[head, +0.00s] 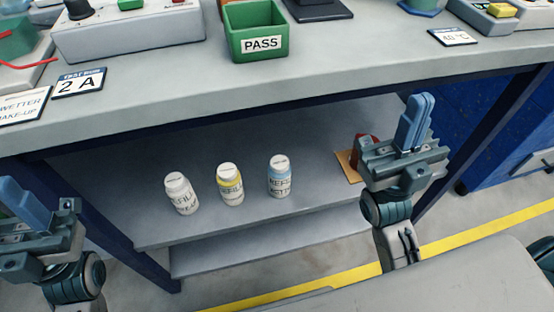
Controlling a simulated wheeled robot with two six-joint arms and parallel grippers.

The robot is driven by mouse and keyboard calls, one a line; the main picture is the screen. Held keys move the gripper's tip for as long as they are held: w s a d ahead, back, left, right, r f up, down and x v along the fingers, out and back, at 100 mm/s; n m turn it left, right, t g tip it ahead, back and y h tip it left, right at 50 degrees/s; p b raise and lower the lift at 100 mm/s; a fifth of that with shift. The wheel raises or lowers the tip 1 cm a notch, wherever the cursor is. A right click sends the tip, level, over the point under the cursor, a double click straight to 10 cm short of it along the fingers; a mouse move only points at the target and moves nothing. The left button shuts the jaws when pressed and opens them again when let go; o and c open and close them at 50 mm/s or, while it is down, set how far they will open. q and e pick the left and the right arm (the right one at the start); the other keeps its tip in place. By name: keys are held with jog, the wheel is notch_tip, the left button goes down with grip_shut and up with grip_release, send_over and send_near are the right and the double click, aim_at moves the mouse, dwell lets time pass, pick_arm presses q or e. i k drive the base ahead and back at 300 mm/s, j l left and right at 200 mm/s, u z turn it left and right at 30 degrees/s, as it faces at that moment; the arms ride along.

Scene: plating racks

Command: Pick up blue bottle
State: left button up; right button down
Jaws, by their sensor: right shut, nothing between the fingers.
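The blue bottle (281,178), white-capped with a light blue body and a label, stands upright on the lower shelf. It is the rightmost of three bottles. My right gripper (418,118) is shut and empty, fingers pointing up, to the right of the bottle and well apart from it. My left gripper (22,205) is at the far left, partly cut off by the picture edge and far from the bottle. Its jaw opening is not clear.
A yellow bottle (230,184) and a white bottle (181,193) stand left of the blue one. A red object (364,150) sits partly hidden behind my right gripper. The bench top (330,72) overhangs the shelf (130,180) and holds a green PASS bin (256,32).

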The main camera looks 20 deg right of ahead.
aim_at(279, 169)
jog(key=k+l, duration=0.1)
jog(key=l, duration=0.35)
jog(key=k+l, duration=0.15)
jog(key=l, duration=0.25)
jog(key=k+l, duration=0.1)
jog(key=l, duration=0.35)
jog(key=k+l, duration=0.15)
jog(key=l, duration=0.25)
jog(key=u, duration=0.05)
